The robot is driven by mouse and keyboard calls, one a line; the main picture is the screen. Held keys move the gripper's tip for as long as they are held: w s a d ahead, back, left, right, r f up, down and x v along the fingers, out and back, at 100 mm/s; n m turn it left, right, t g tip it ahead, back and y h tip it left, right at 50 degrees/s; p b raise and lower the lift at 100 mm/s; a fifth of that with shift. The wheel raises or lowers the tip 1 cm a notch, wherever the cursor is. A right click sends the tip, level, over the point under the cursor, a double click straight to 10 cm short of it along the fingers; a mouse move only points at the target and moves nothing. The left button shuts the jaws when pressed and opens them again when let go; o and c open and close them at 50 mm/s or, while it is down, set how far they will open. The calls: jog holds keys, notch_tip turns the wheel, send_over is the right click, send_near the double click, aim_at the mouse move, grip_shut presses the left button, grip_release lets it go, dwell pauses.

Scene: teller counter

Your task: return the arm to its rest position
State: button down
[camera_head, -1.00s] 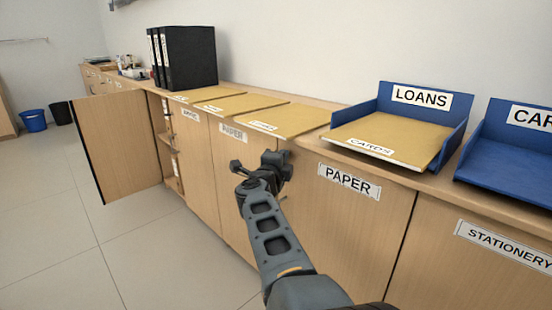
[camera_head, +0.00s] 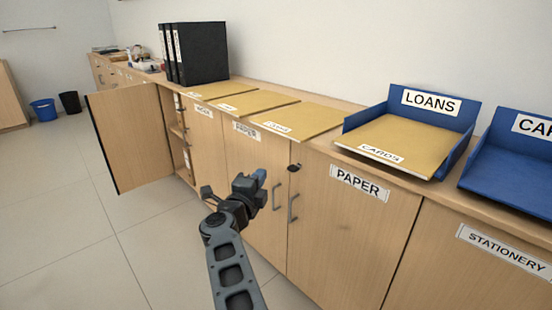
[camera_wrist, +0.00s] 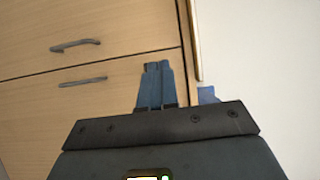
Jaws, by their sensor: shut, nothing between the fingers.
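My arm rises from the bottom middle of the head view, and my gripper (camera_head: 268,178) hangs in front of the cabinet doors, below the counter top. In the wrist view my gripper (camera_wrist: 155,70) shows its fingers together, with nothing between them. Behind them are a wooden cabinet front and two dark handles (camera_wrist: 76,45). The gripper looks apart from the cabinet in the head view, though the exact gap is hard to tell.
The counter bears black binders (camera_head: 200,52), several yellow folders (camera_head: 300,119) and a blue LOANS tray (camera_head: 464,124) holding a folder labelled CARDS (camera_head: 392,142). A cabinet door (camera_head: 132,142) stands open at left. The floor (camera_head: 150,240) in front is clear.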

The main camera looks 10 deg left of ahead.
jog(key=s+d+f+n+t, duration=0.15)
jog(key=s+d+f, duration=0.25)
jog(key=d, duration=0.4)
jog(key=s+d+f+n, duration=0.3)
jog(key=d+f, duration=0.1)
jog(key=d, duration=0.3)
jog(key=s+d+f+n, duration=0.2)
jog(key=s+d+f, duration=0.25)
jog(key=d, duration=0.35)
jog(key=s+d+f+n+y, duration=0.2)
jog(key=s+d+n, duration=0.35)
jog(key=s, duration=0.75)
jog(key=s+d+f+n+y, duration=0.1)
jog(key=s+d+n, duration=0.2)
jog(key=s+d, duration=0.8)
jog(key=s+a+r+n+g, duration=0.1)
jog(key=s+r+n+g, duration=0.1)
jog(key=s+r, duration=0.5)
jog(key=s+a+r+n+g, duration=0.1)
jog(key=s+a+r, duration=0.1)
jog(key=s, duration=0.9)
jog(key=s+a+r+n+g, duration=0.1)
jog(key=s+r+n+g, duration=0.1)
jog(key=s+r, duration=0.5)
notch_tip(320, 180, up, 21)
jog(key=s+p, duration=0.1)
jog(key=p, duration=2.1)
jog(key=shift+s+a+f, duration=0.15)
jog(key=shift+s+f, duration=0.05)
jog(key=shift+s, duration=0.15)
